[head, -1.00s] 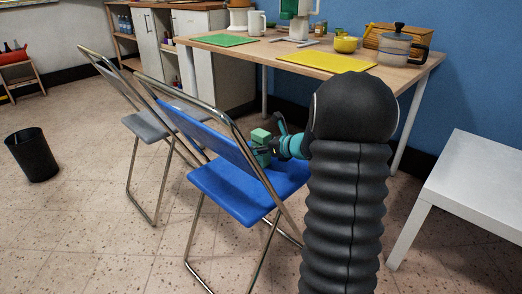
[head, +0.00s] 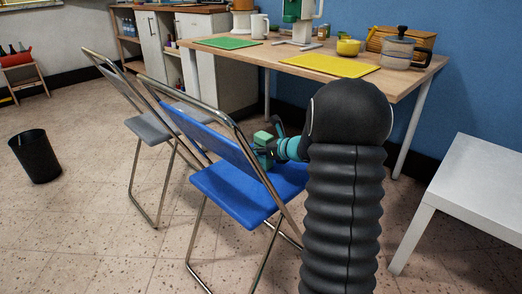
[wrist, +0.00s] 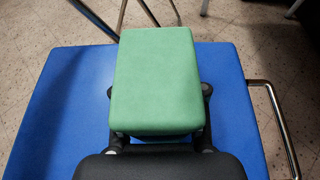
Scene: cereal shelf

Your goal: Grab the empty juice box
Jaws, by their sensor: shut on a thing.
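The juice box is a plain green box (wrist: 157,75) that fills the upper middle of the wrist view, over the blue chair seat. My gripper (wrist: 157,125) is shut on it, with finger links showing on both sides of its near end. In the head view the green box (head: 263,138) shows small above the blue seat, beside my teal and dark gripper (head: 270,152). The chair's backrest stands close to the left of them and partly hides the gripper. I cannot tell whether the box touches the seat.
The blue folding chair (head: 232,194) has thin metal legs, with a grey chair (head: 152,130) behind it. A wooden table (head: 320,68) stands behind. A white table (head: 470,185) is at the right. A black bin (head: 35,157) stands left on open floor.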

